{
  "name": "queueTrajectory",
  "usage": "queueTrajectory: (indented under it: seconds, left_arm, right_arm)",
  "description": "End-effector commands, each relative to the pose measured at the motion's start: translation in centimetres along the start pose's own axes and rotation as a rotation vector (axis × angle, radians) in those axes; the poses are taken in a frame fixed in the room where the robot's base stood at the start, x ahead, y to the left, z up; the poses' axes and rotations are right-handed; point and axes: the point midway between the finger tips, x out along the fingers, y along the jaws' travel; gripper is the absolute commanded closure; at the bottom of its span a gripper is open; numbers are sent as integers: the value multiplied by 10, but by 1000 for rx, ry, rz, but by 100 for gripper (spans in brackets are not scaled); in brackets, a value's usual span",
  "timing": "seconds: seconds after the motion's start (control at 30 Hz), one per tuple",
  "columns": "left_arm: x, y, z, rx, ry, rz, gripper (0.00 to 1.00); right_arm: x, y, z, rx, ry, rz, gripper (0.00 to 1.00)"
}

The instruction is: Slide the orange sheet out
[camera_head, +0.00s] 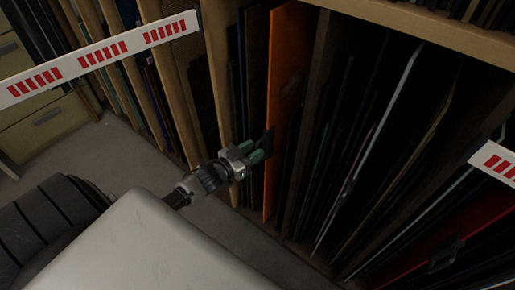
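The orange sheet (287,85) stands upright on edge in a rack slot, its face turned toward the right. My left gripper (262,147) is at the front edge of the orange sheet, in its lower half. Its two fingers with green parts point into the rack, and a dark fingertip overlaps the orange face. Whether the fingers are closed on the sheet cannot be told from this view. The sheet's rear part is hidden inside the rack. My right gripper is not in view.
Wooden dividers (219,75) and dark sheets stand close on both sides. A pale-edged sheet (372,150) leans to the right. White bars with red marks cross the upper left (100,55) and right edge (497,161). Grey floor (120,155) is clear in front.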

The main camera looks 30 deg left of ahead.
Motion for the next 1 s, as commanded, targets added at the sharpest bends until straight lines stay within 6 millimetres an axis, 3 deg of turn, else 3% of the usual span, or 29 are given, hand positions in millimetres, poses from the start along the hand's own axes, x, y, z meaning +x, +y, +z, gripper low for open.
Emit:
queueTrajectory:
  seconds: [0.2, 0.47, 0.73, 1.0]
  left_arm:
    - [18, 0, 0, -2, -1, -1, 64]
    - [19, 0, 0, -2, -2, -1, 64]
    - [18, 0, 0, -1, -2, -1, 100]
    - [18, 0, 0, -1, -2, -1, 100]
  right_arm:
    - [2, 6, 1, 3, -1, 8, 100]
    - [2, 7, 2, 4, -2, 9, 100]
    - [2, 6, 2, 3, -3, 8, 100]
    - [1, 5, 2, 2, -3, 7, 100]
